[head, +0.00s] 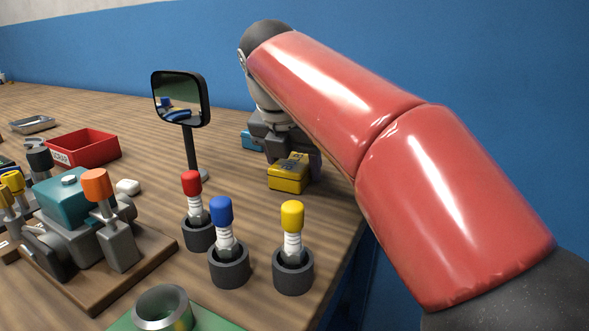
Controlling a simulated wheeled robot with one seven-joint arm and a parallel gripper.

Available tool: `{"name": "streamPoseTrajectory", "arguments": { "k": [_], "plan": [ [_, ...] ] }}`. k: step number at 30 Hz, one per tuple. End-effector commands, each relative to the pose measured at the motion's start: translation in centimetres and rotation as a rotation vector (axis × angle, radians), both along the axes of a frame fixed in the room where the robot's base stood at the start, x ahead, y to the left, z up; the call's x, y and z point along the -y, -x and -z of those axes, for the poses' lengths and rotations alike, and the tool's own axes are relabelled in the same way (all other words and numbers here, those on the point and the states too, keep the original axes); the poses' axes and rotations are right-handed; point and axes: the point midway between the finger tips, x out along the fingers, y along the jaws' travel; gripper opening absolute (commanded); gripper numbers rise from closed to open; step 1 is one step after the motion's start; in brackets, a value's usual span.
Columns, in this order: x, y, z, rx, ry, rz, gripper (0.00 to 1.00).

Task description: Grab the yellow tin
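The yellow tin (288,174) is a small box with dark marking on its top, standing on the wooden table near its right edge. My gripper (284,142) points down right at the tin, just behind and above it in the picture. One finger seems to show at the tin's right side. My red arm and the tin hide most of the fingers, so I cannot tell whether they touch the tin or how wide they are.
A blue tin (251,140) stands behind, left of my gripper. A mirror on a stand (181,98) rises to the left. Red-, blue- and yellow-capped plungers (292,232) stand in dark cups in front. A red tray (85,148) lies farther left. A blue wall (500,90) is behind.

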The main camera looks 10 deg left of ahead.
Motion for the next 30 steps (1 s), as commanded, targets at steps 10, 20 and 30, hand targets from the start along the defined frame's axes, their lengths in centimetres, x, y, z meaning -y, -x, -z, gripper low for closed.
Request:
{"name": "streamPoseTrajectory", "arguments": {
  "k": [10,20,30],
  "plan": [
    [0.0,0.0,0.0,0.000,-0.001,0.000,0.28],
    [0.0,-0.1,-1.7,0.003,-0.002,0.000,0.28],
    [0.0,-0.1,-7.9,0.001,-0.001,0.001,0.28]
  ]
}}
